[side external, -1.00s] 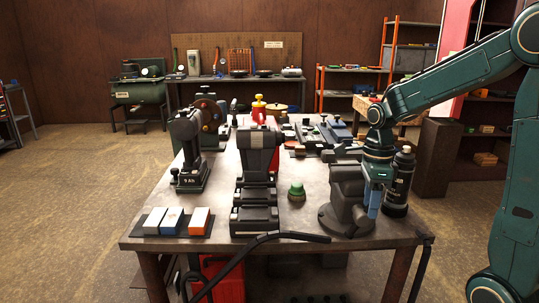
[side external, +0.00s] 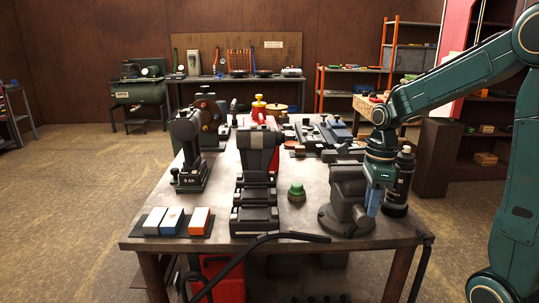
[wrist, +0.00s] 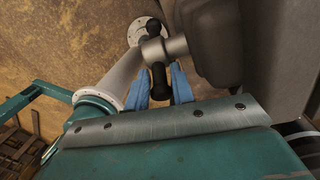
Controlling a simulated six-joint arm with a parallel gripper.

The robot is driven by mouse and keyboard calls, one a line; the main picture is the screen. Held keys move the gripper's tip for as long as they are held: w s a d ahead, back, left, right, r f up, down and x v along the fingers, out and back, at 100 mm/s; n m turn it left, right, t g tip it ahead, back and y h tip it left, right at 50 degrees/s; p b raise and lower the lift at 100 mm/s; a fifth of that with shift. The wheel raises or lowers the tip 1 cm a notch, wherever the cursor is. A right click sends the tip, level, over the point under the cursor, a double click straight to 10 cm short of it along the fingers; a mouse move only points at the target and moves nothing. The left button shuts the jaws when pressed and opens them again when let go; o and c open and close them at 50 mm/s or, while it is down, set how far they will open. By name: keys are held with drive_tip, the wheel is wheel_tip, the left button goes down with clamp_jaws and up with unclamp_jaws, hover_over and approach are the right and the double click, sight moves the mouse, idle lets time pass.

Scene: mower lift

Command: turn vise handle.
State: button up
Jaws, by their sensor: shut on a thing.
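The dark grey vise (side external: 347,195) stands on its round base at the right front of the bench. In the wrist view its dark body (wrist: 215,40) fills the upper right, with a grey metal screw end sticking out to the left. The black vise handle (wrist: 154,76) passes through that screw end. My gripper (side external: 373,204) is at the vise's right side, pointing down. In the wrist view my gripper's blue fingers (wrist: 161,78) lie on either side of the handle, shut on its lower part. The handle is hidden in the side view.
A black bottle (side external: 400,185) stands close behind and right of my gripper. A green button (side external: 296,192) lies left of the vise. A dark machine (side external: 256,180) and several coloured blocks (side external: 172,221) are farther left. The bench's front edge (side external: 290,243) is close.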

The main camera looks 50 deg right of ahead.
drive_tip(key=shift+s+d+f+t+y, duration=0.25)
drive_tip(key=shift+s+d+t+y, duration=0.05)
drive_tip(key=shift+t+y, duration=0.4)
drive_tip(key=shift+s+d+f+t+y, duration=0.2)
drive_tip(key=shift+s+d+t+y, duration=0.05)
drive_tip(key=shift+t+y, duration=0.45)
drive_tip(key=shift+s+d+f+t+y, duration=0.15)
drive_tip(key=shift+f+t+y, duration=0.1)
drive_tip(key=shift+t+y, duration=0.35)
drive_tip(key=shift+s+d+f+t+y, duration=0.1)
drive_tip(key=shift+f+t+y, duration=0.15)
drive_tip(key=shift+t+y, duration=0.3)
drive_tip(key=o, duration=0.9)
drive_tip(key=shift+o, duration=0.2)
drive_tip(key=shift+r, duration=0.1)
